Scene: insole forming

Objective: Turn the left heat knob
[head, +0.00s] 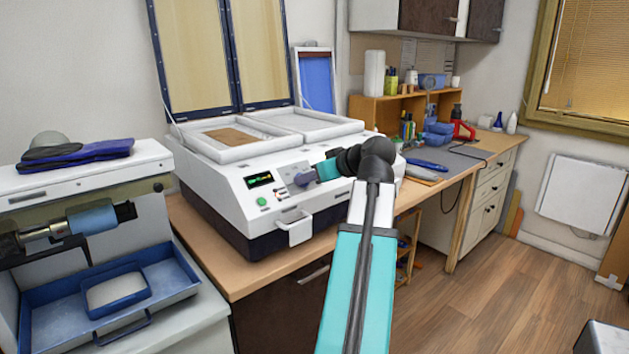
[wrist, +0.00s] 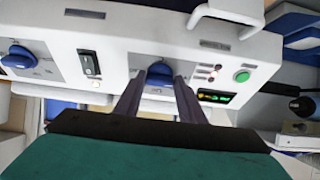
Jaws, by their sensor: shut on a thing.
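The left heat knob (wrist: 160,70) is a blue dial on the white front panel of the forming machine (head: 235,190). In the wrist view, which looks upside down, the two dark fingers of my gripper (wrist: 160,84) stand on either side of the knob and are shut on it. In the head view my gripper (head: 306,178) reaches the panel to the right of the green display, and it hides most of the knob. A second blue knob (wrist: 18,57) is free, at the left of the wrist view. How far the held knob is turned is not clear.
Near the held knob are a black rocker switch (wrist: 90,65), a green button (wrist: 242,76) and a lit display (head: 259,180). A small white tray (head: 295,229) juts out below the panel. A machine with a blue tray (head: 160,292) stands at left.

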